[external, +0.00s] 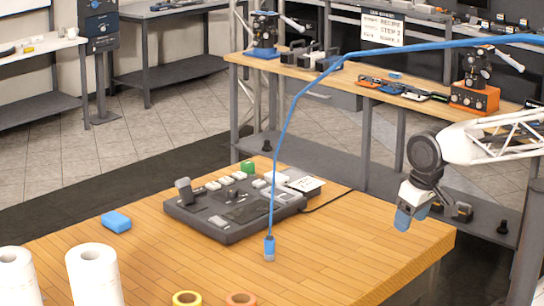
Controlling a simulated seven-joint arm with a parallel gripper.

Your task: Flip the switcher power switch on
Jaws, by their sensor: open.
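The switcher (236,214) is a dark grey console with white keys, lying on the wooden table (330,255). A raised grey lever or block (184,190) stands at its left end, and a green piece (248,167) shows at its back edge. I cannot tell which part is the power switch or how it is set. My gripper (407,218) has blue fingertips and hangs near the table's right corner, well to the right of the switcher and apart from it. It is open, and I see nothing held in it.
A blue block (116,221), white rolls (93,275) and tape rolls (187,298) are on the table. A bench (345,80) with equipment stands behind. The table's right side is clear.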

